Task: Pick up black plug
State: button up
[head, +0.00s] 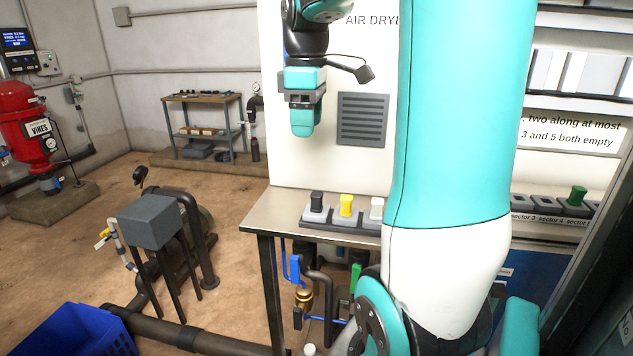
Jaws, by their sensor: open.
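The black plug (317,199) stands upright in the leftmost grey holder of a rack on the metal table. A yellow plug (347,204) and a white plug (377,207) stand to its right in the same rack; my arm partly covers the area beside the white one. My gripper (303,128) hangs above the rack, pointing down, a little left of the black plug and well clear of it. It is seen side-on, so the gap between its fingers is hidden. Nothing shows in it.
The table (262,222) backs onto a white panel with a dark vent (363,119). At right, a row of sector sockets holds a green plug (577,196). A blue crate (72,332) and a grey box on legs (150,222) stand at left. The air above the rack is free.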

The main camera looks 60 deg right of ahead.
jog(key=d, duration=0.2)
jog(key=p, duration=0.2)
send_over(317, 194)
notch_tip(317, 194, down, 11)
jog(key=shift+w+a+r, duration=0.1)
jog(key=shift+w+r, duration=0.05)
jog(key=shift+r, duration=0.05)
jog(key=shift+f+p, duration=1.05)
jog(key=shift+f, duration=1.95)
jog(key=c, duration=1)
jog(key=shift+r, duration=0.1)
